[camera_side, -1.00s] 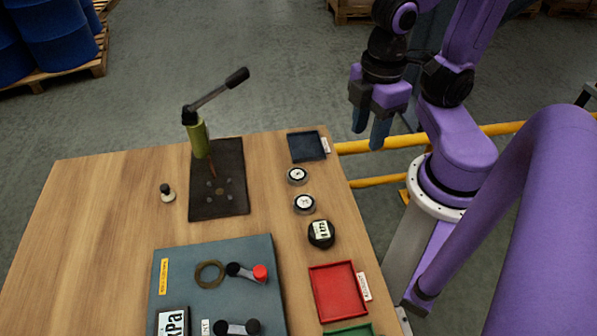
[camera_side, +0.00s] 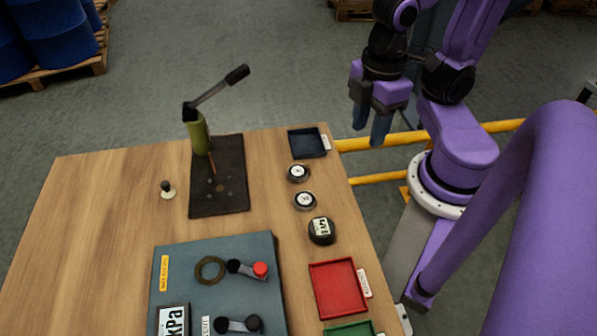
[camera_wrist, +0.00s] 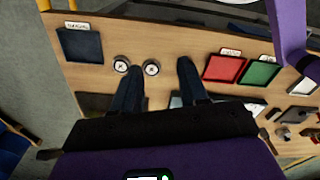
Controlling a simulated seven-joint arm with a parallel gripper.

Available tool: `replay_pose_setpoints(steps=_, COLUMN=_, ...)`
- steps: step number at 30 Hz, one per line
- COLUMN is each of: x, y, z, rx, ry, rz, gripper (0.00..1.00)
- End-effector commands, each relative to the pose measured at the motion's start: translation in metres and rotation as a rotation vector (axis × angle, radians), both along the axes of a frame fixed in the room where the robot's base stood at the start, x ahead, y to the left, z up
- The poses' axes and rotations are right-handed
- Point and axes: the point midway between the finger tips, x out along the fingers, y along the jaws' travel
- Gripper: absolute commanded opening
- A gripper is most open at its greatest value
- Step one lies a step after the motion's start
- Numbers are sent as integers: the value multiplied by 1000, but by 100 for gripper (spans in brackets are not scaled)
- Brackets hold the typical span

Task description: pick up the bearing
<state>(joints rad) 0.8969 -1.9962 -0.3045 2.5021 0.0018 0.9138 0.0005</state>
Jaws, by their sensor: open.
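Two small round pieces with white marked faces and metal rims lie on the wooden table near its right edge in the side view: a far disc (camera_side: 298,173) and a near disc (camera_side: 305,201). They look most like bearings, but I cannot tell which one is meant. In the wrist view, one disc (camera_wrist: 121,66) lies left of the left fingertip and the other disc (camera_wrist: 152,68) shows between the fingers. My gripper (camera_side: 371,125) is open and empty, raised beyond the table's right edge. Its two fingers also show apart in the wrist view (camera_wrist: 160,66).
A dark blue tray (camera_side: 307,143), a red tray (camera_side: 338,290) and a green tray (camera_side: 350,330) line the right edge. A dark round gauge (camera_side: 321,231) lies between. A hand-lever pump (camera_side: 200,138) stands upright on a dark plate. A grey-blue panel (camera_side: 185,290) carries a ring and levers.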

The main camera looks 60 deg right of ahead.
Motion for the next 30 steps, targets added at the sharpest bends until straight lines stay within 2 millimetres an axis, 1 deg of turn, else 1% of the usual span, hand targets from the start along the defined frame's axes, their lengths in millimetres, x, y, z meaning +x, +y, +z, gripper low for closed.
replay_pose_setpoints(steps=1, x=0, y=0, z=0, rx=0, ry=0, rz=0, gripper=59)
replay_pose_setpoints(steps=2, x=0, y=0, z=0, rx=0, ry=0, rz=0, gripper=66)
replay_pose_setpoints(steps=10, x=0, y=0, z=0, rx=-1, ry=0, rz=-1, gripper=66)
replay_pose_setpoints(steps=14, x=8, y=4, z=0, rx=-14, ry=4, rz=-9, gripper=66)
replay_pose_setpoints(steps=17, x=22, y=10, z=1, rx=-38, ry=12, rz=-27, gripper=66)
replay_pose_setpoints(steps=30, x=105, y=46, z=-1, rx=-188, ry=90, rz=-137, gripper=66)
